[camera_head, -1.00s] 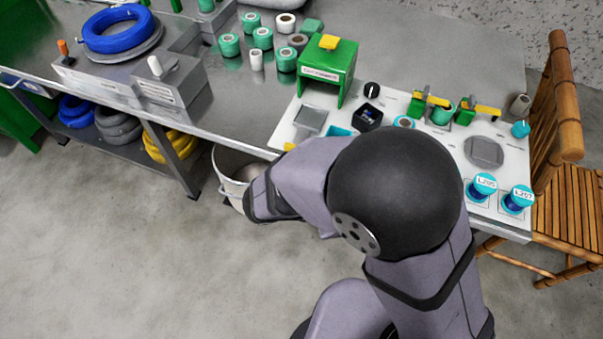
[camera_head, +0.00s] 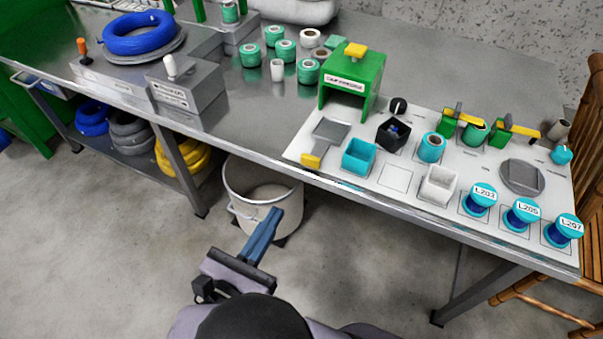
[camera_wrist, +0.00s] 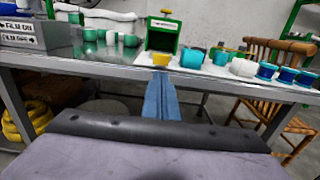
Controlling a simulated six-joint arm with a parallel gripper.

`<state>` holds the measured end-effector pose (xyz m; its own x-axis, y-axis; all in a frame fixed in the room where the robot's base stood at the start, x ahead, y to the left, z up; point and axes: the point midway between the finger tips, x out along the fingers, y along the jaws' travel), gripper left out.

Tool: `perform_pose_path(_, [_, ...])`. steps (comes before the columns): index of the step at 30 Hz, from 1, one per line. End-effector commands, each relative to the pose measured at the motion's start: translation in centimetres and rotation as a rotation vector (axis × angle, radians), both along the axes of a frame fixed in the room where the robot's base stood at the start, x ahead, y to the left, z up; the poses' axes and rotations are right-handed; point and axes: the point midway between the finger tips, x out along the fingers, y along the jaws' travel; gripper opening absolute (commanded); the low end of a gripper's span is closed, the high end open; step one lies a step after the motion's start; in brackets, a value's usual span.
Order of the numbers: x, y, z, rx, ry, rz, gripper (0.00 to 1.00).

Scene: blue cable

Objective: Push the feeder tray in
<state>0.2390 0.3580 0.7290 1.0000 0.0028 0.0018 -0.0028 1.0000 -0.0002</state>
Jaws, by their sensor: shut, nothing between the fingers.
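The feeder tray (camera_head: 328,134) is a flat grey plate with a yellow handle (camera_head: 311,160) at its front. It sticks out in front of the green feeder housing (camera_head: 361,81), near the table's front edge. In the wrist view the yellow handle (camera_wrist: 161,58) shows just beyond my fingertips, below the green housing (camera_wrist: 163,34). My gripper (camera_head: 272,218) is shut and empty, its blue fingers pointing towards the table from in front of and below the edge. It looks apart from the handle. In the wrist view the fingers (camera_wrist: 161,80) line up with the handle.
A teal box (camera_head: 358,157), a black box (camera_head: 394,133) and a white box (camera_head: 438,185) stand right of the tray on the white board. Labelled teal spools (camera_head: 480,199) line the front right. A white bucket (camera_head: 250,190) stands on the floor under the table edge.

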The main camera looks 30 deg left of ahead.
Motion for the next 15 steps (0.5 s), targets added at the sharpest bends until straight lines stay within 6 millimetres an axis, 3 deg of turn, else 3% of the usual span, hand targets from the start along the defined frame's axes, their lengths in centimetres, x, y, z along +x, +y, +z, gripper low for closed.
perform_pose_path(15, [8.5,-0.2,-0.1,0.001,0.002,-0.008,0.00])
